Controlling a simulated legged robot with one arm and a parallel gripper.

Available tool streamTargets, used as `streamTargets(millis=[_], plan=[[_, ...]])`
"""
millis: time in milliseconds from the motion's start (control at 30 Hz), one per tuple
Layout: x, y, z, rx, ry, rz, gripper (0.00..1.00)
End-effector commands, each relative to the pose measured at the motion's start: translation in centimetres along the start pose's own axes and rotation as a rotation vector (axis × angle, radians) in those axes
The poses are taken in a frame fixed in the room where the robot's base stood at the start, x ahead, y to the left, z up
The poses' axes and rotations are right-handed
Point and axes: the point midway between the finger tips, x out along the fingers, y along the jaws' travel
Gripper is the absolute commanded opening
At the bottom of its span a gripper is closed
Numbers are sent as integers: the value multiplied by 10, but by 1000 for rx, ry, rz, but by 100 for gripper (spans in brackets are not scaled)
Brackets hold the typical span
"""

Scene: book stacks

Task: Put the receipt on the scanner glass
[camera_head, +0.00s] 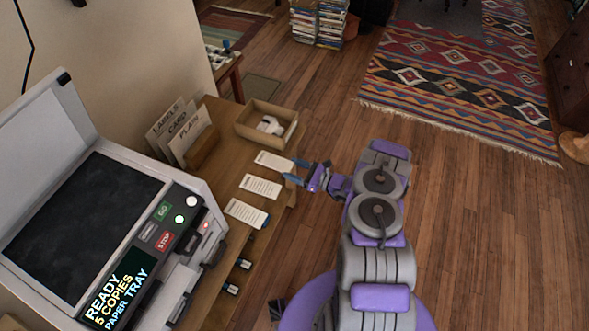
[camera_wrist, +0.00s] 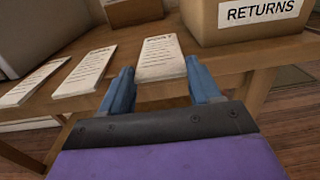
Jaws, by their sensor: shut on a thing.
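Three printed white paper slips lie in a row on the wooden table: a near slip (camera_head: 246,213), a middle slip (camera_head: 261,186) and a far slip (camera_head: 273,161). I cannot read which is the receipt. My gripper (camera_head: 296,171) is at the table's right edge, with its blue fingers on either side of the far slip. In the wrist view, this slip (camera_wrist: 160,56) is between the fingers, and the gripper is shut on it. It still looks flat at table level. The scanner glass (camera_head: 80,225) is dark and bare, with its lid (camera_head: 35,135) raised.
The scanner's control panel (camera_head: 130,280) reads READY, 5 COPIES, PAPER TRAY. A box (camera_head: 283,137) stands beyond the slips; its RETURNS label shows in the wrist view (camera_wrist: 262,10). Upright cards (camera_head: 190,138) stand behind the slips. Open wooden floor (camera_head: 470,220) lies right of the table.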

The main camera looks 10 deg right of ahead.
Motion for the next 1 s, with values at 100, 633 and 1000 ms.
streamTargets(millis=[100, 633, 1000], plan=[[0, 0, 0, 0, 0, 0, 71], [0, 0, -1, 0, 1, 0, 88], [-63, -6, -7, 0, 4, -3, 88]])
